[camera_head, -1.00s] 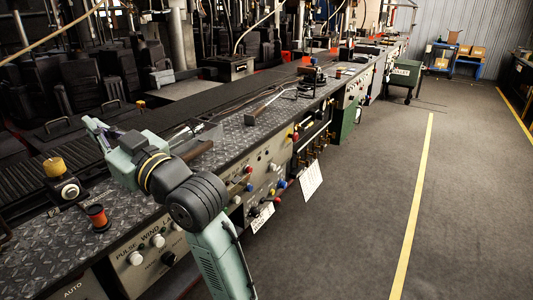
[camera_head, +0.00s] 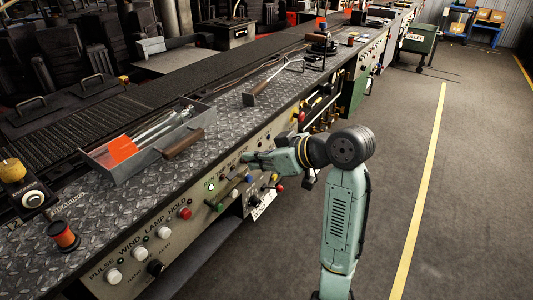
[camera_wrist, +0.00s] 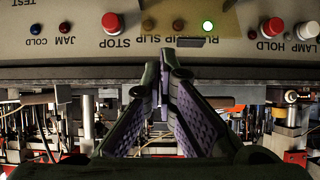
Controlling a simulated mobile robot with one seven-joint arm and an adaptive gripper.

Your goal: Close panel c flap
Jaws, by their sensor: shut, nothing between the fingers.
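My gripper (camera_head: 248,158) is in front of the control panel (camera_head: 150,225) on the bench's front face, near its levers and knobs. My arm hides part of the lower front.
A grey tray (camera_head: 110,168) with an orange card and tools lies on the bench top, beside a wooden handle (camera_head: 183,144). A green cart (camera_head: 414,42) stands beyond. The floor (camera_head: 400,130) at right is clear.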

